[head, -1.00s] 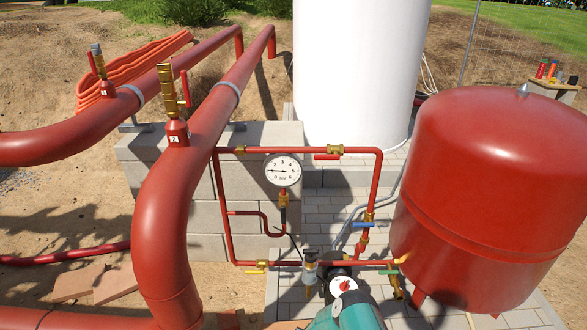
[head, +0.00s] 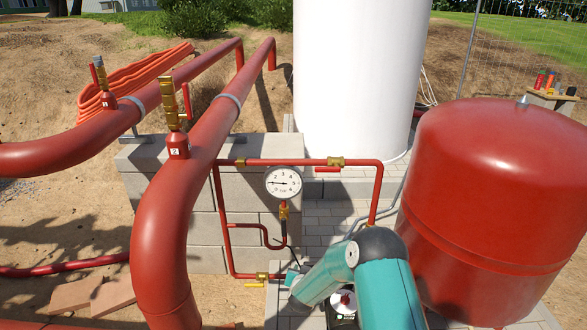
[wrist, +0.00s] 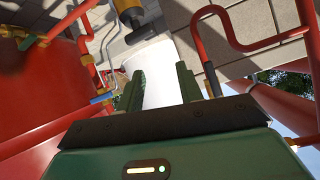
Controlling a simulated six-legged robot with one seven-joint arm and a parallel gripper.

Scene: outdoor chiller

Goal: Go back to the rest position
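My gripper (wrist: 161,88) is open and empty in the wrist view. Its two dark green fingers stand apart, with the white tank (wrist: 158,70) showing between them. In the head view my teal arm reaches up from the bottom edge, in front of the lower right part of the thin red pipe loop (head: 290,162). My gripper cannot be made out there. In the wrist view, a blue-handled valve (wrist: 101,98) is left of the fingers and a red pipe loop (wrist: 232,44) is at the upper right.
A round gauge (head: 283,182) is on the pipe loop. The red vessel (head: 495,200) is close on the right. Thick red pipes (head: 165,225) with brass valves (head: 172,110) run on the left, past a grey block wall (head: 260,145). Loose bricks (head: 85,295) lie at lower left.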

